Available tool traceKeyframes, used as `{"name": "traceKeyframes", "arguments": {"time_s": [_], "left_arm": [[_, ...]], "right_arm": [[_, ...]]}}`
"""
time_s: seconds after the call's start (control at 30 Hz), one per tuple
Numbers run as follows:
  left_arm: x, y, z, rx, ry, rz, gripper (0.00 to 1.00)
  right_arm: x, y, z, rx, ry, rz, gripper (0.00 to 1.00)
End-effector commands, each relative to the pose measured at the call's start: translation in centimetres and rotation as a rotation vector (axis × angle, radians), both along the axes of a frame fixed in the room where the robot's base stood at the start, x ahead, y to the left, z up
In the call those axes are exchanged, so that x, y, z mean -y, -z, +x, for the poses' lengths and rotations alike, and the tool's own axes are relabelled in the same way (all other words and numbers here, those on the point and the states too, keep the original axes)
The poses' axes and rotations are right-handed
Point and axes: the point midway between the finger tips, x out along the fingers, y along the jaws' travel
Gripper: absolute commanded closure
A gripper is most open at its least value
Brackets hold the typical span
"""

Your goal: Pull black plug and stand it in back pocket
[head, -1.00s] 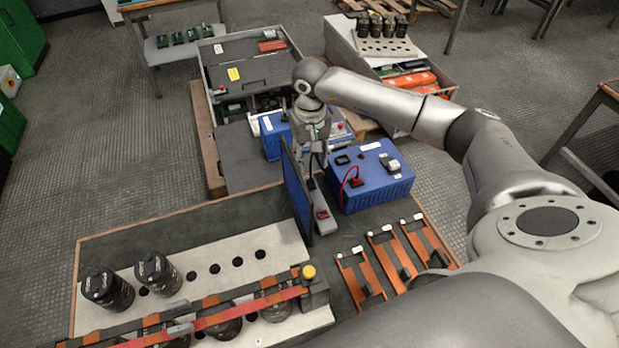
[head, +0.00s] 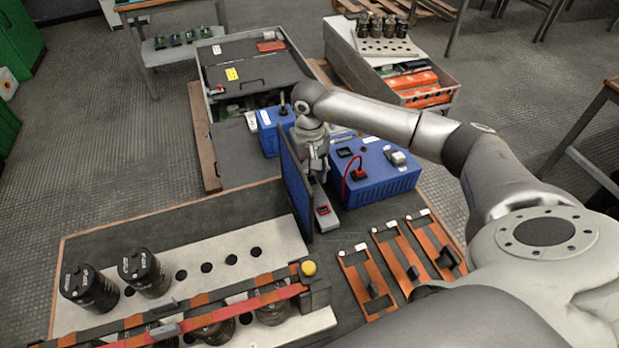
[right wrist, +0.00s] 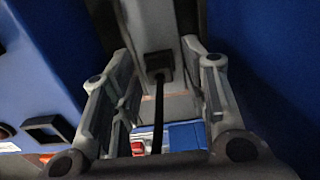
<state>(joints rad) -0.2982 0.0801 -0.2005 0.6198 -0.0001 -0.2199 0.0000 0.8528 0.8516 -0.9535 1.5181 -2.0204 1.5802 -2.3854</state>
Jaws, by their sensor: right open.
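My right gripper (head: 319,172) points down between the blue panel (head: 293,190) and the blue box (head: 376,176), over the grey strip. In the right wrist view its two fingers stand apart, open, on either side of the black plug (right wrist: 159,68). The plug sits at the end of a grey bar, and its dark cable runs toward the bottom of that view. I cannot tell whether a finger touches it. In the head view the gripper hides the plug. A black-rimmed pocket (head: 345,152) shows on top of the box. My left gripper is not in view.
A red lead loops from the red plug (head: 359,174) on the box, close to my gripper. A red-marked socket (head: 323,210) is on the strip's near end. Orange brackets (head: 366,283) lie at right, black capacitors (head: 89,287) at left. The panel leaves little side room.

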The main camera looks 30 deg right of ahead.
Motion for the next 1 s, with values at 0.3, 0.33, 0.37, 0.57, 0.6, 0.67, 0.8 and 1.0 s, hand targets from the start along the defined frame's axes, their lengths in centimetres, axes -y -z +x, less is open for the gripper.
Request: {"name": "traceKeyframes", "arguments": {"time_s": [0.3,0.33,0.37,0.57,0.6,0.67,0.8,1.0], "left_arm": [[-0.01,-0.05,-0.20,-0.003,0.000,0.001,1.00],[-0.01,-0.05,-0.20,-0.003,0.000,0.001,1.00],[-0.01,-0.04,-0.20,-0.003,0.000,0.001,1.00],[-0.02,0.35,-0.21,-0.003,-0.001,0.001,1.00],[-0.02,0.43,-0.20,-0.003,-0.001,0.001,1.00],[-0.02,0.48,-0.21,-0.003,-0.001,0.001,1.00],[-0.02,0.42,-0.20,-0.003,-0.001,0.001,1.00],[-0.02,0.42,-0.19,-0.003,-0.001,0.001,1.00]], "right_arm": [[0.01,-0.06,0.00,0.000,0.000,0.000,0.59],[0.01,-0.05,0.00,0.000,0.000,0.000,0.59],[0.01,-0.05,0.00,0.000,0.000,0.000,0.59],[0.01,0.06,0.00,0.000,-0.001,-0.001,0.59],[0.00,0.07,-0.01,0.000,-0.001,-0.001,0.59],[0.00,0.04,-0.02,0.000,-0.001,-0.001,0.59],[-0.02,-0.04,-0.03,0.000,-0.001,0.000,0.59],[0.00,-0.05,-0.02,0.000,0.000,0.000,0.59]]}}
